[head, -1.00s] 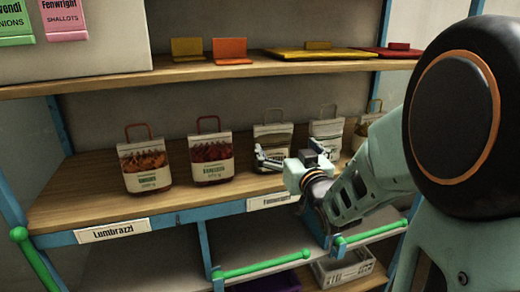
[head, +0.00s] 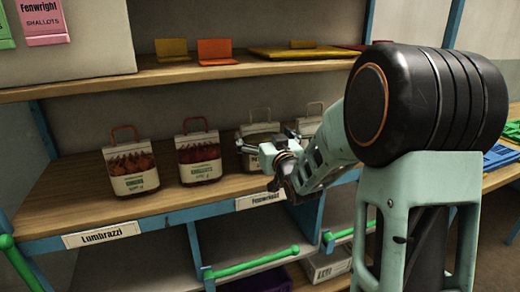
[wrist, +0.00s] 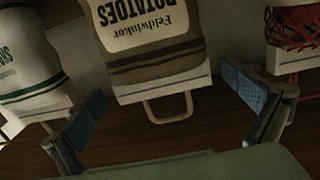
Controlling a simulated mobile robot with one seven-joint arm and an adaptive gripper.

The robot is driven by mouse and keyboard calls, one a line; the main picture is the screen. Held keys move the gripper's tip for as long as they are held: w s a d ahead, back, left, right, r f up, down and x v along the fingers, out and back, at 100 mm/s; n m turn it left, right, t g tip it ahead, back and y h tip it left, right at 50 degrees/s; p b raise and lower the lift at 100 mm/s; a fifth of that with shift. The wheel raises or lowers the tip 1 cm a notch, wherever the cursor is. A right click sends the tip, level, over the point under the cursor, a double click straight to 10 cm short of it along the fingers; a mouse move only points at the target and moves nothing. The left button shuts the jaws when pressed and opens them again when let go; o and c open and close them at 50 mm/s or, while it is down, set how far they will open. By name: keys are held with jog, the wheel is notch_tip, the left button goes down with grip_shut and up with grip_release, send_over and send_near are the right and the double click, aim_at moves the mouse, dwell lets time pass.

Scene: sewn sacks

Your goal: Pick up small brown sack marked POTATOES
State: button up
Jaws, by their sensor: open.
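The brown sack marked POTATOES (head: 258,128) stands third from the left on the wooden shelf. In the wrist view it appears upside down; its label (wrist: 150,20) reads Feldwinkor POTATOES, and its pale top strip and loop handle (wrist: 168,118) face me. My gripper (head: 266,142) is in front of this sack and hides part of it. In the wrist view the open jaws (wrist: 163,90) lie to either side of the handle and top strip, with nothing held. I cannot tell how far the fingertips reach.
A green-striped sack (wrist: 28,65) is beside one finger, and a red-net sack (wrist: 291,28) beside the other. In the head view an orange sack (head: 130,168) and the red sack (head: 198,158) stand left. An upper shelf (head: 200,73) hangs above.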

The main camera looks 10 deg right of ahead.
jog(key=shift+c, duration=0.6)
jog(key=c, duration=1.8)
jog(key=shift+r, duration=0.15)
jog(key=shift+c, duration=0.3)
jog(key=shift+r, duration=0.1)
